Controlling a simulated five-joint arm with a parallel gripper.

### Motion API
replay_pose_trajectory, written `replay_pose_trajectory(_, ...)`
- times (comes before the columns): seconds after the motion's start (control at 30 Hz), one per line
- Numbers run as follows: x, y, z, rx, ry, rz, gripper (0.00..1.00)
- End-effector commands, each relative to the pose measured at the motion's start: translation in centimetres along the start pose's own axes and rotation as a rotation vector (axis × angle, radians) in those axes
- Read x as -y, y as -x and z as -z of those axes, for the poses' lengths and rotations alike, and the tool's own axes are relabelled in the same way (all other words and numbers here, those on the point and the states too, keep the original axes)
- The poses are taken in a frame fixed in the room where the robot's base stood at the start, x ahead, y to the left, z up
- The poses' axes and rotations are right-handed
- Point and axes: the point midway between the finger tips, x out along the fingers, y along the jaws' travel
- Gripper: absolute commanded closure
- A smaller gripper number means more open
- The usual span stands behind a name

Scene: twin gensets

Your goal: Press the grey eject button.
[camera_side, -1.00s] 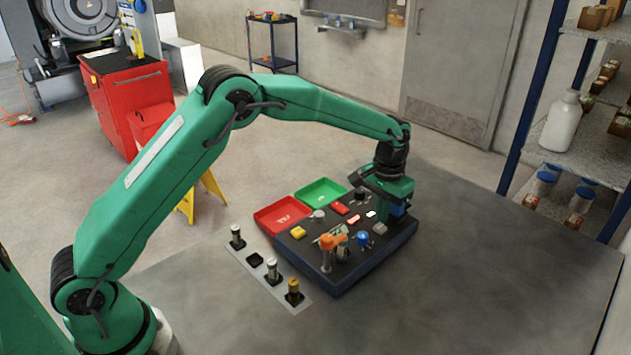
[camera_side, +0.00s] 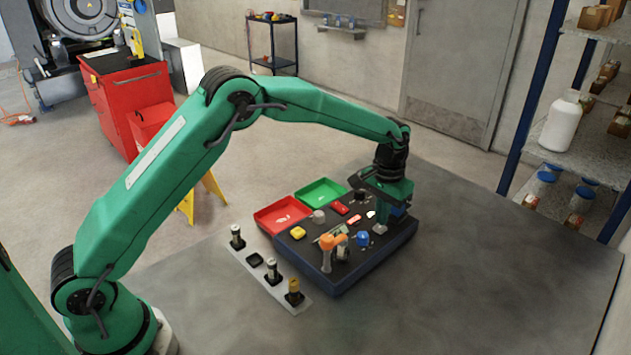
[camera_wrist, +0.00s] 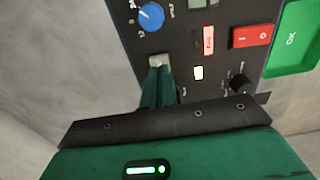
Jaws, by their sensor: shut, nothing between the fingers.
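The grey eject button (camera_side: 379,229) is a small light grey block near the right front of the dark control panel (camera_side: 350,276). In the wrist view the grey button (camera_wrist: 159,60) shows just beyond my fingertips. My gripper (camera_side: 381,220) is shut and empty, pointing down at the button. In the wrist view my gripper (camera_wrist: 160,72) has its closed green fingers overlapping the button's near edge and hiding part of it. I cannot tell whether the tips touch the button or whether it is pushed in.
A blue knob (camera_side: 362,238) and an orange lever (camera_side: 327,243) stand left of my gripper. A red rocker (camera_wrist: 251,36) and black knob (camera_wrist: 240,83) are on the panel. Red (camera_side: 262,222) and green (camera_side: 309,197) trays lie behind. Bare table (camera_side: 490,270) is at right.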

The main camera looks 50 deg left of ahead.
Motion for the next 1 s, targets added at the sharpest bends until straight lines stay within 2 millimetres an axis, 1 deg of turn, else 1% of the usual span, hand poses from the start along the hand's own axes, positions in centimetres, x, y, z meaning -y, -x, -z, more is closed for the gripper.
replay_pose_trajectory(1.0,0.0,-1.1,0.0,0.001,0.000,0.000,1.00)
